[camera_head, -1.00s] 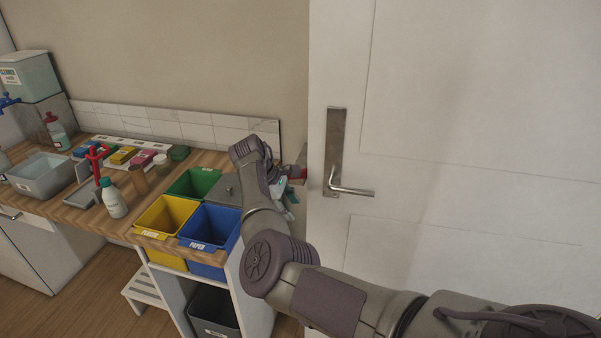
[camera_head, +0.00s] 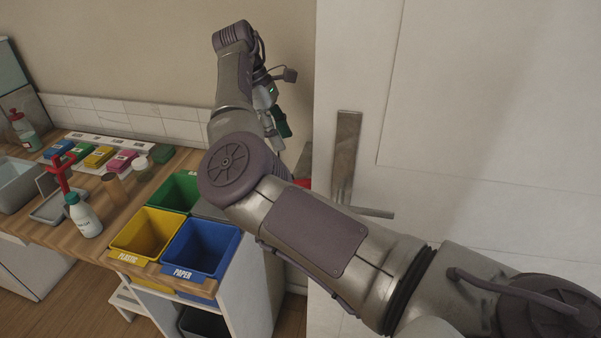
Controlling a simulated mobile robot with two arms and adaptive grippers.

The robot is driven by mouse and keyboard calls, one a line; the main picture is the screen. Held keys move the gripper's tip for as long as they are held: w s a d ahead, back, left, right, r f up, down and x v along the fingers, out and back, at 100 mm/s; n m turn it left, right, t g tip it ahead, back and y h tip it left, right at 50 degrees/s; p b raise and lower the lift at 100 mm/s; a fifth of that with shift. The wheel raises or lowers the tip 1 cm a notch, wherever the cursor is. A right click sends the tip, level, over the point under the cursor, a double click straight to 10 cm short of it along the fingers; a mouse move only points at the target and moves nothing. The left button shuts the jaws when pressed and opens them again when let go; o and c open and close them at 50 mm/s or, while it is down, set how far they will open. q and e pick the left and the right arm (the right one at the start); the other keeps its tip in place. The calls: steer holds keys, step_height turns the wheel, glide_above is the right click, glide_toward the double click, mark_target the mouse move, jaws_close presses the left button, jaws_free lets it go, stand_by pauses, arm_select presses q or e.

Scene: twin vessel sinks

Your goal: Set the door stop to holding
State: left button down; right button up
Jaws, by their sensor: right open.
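The white door (camera_head: 470,90) fills the right side of the view, with a metal handle plate (camera_head: 346,150) near its left edge. The lever (camera_head: 372,212) is partly hidden by my arm. I cannot make out a door stop; the door's lower part is hidden behind my arm. My right gripper (camera_head: 281,128) is raised in front of the wall, left of the door edge. It is open, seen from the side, with nothing visible in it. My left gripper is out of view.
A wooden counter (camera_head: 110,232) on the left carries a white bottle (camera_head: 83,214) and several coloured boxes. The yellow bin (camera_head: 146,232), blue bin (camera_head: 202,250) and green bin (camera_head: 176,188) stand beside my arm. A red item (camera_head: 302,183) shows partly between arm and door.

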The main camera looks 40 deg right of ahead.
steer(key=x, duration=0.6)
steer(key=shift+s+a+f+b, duration=0.1)
steer(key=shift+s+a+b, duration=0.15)
steer(key=shift+s+b, duration=0.15)
steer(key=x, duration=0.6)
steer(key=shift+w+d+f+p, duration=0.1)
steer(key=shift+f+p, duration=0.1)
steer(key=shift+p, duration=0.1)
steer(key=shift+d+f, duration=0.1)
steer(key=shift+f, duration=0.2)
steer(key=c, duration=0.4)
jaws_close()
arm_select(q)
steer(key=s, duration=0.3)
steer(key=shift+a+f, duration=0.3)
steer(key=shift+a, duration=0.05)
